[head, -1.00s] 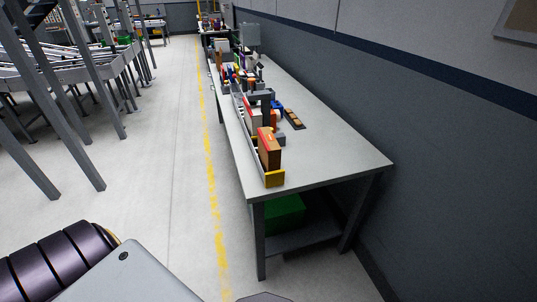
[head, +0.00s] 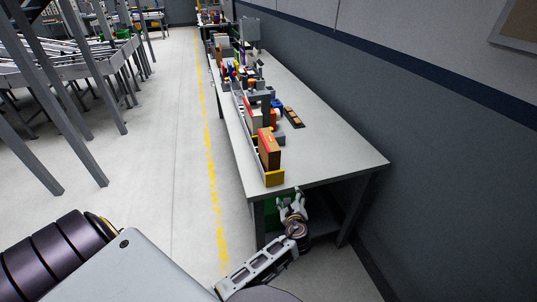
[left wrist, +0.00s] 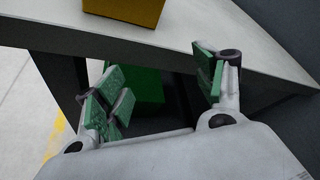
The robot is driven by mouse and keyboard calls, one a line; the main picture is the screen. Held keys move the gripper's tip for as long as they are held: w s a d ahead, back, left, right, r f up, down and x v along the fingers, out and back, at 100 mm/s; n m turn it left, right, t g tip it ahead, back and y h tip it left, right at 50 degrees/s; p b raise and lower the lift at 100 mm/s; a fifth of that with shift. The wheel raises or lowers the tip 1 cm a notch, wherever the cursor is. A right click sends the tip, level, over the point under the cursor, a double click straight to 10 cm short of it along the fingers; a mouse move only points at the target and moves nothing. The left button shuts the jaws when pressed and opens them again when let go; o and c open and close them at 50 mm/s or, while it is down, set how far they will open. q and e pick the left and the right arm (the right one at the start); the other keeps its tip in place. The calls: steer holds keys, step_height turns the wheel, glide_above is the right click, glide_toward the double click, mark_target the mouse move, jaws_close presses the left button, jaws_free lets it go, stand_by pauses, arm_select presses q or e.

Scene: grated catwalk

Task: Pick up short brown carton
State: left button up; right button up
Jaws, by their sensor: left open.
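A brown carton (head: 268,152) with a reddish edge stands upright at the near end of a narrow rack on the table. I cannot be sure that it is the short one. The rack's yellow end piece (head: 274,180) is in front of it and hides its foot. My left gripper (head: 291,203) is open and empty, below and in front of the table's near edge. In the left wrist view the green-padded fingers (left wrist: 158,80) are spread apart, with the yellow end piece (left wrist: 125,9) above and beyond them. My right gripper is not in view.
The grey table (head: 340,157) has bare top on its right side. A table leg (head: 258,232) and a green bin (left wrist: 148,90) are below. Several boxes and bottles stand farther along the rack.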

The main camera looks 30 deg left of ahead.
arm_select(q)
step_height(320, 180, up, 11)
steer(key=a+m+y, duration=0.2)
steer(key=m+y, duration=0.3)
steer(key=y, duration=0.1)
glide_toward(274, 149)
steer(key=a, duration=0.1)
steer(key=shift+w+a+p, duration=0.1)
steer(key=shift+w+p, duration=0.35)
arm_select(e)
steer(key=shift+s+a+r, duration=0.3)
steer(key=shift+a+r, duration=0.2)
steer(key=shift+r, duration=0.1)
arm_select(q)
steer(key=shift+a, duration=0.1)
steer(key=p+x, duration=0.1)
steer(key=x, duration=0.7)
steer(key=shift+w+a+f, duration=0.1)
steer(key=shift+w, duration=0.15)
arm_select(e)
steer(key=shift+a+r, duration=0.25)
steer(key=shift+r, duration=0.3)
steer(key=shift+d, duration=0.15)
arm_select(q)
steer(key=shift+a, duration=0.1)
